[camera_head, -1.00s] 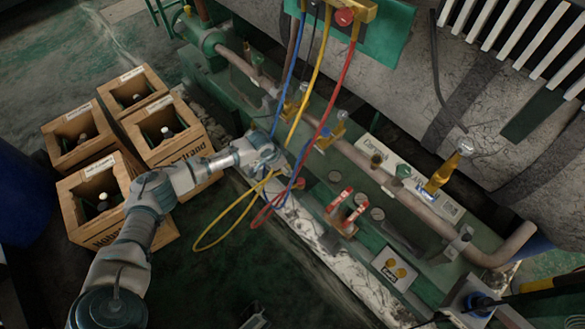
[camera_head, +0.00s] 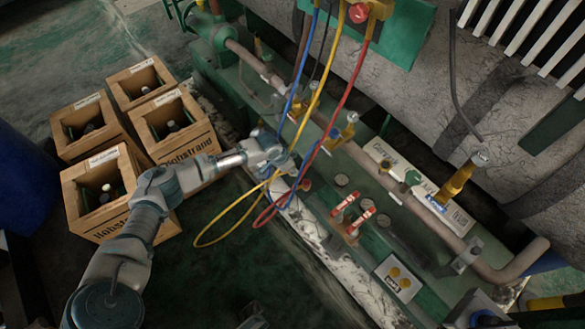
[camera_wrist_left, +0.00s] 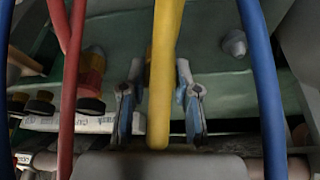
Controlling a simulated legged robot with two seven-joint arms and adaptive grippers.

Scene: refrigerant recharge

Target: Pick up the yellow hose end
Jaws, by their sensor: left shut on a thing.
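The yellow hose (camera_head: 318,75) hangs from the manifold at the top, passes my left gripper (camera_head: 281,163), and loops low over the floor. In the left wrist view the yellow hose (camera_wrist_left: 164,70) runs upright between the two fingers of my left gripper (camera_wrist_left: 160,100). The fingers are shut on it. The hose's end cannot be made out in the head view. A blue hose (camera_head: 307,62) and a red hose (camera_head: 345,85) hang close beside it. My right gripper is not in view.
Several wooden crates (camera_head: 185,146) with bottles stand at the left. Green machinery with a pipe (camera_head: 365,160), brass valves and red-handled valves (camera_head: 352,213) lies to the right of the gripper. The dark floor (camera_head: 215,265) is mostly clear at lower middle.

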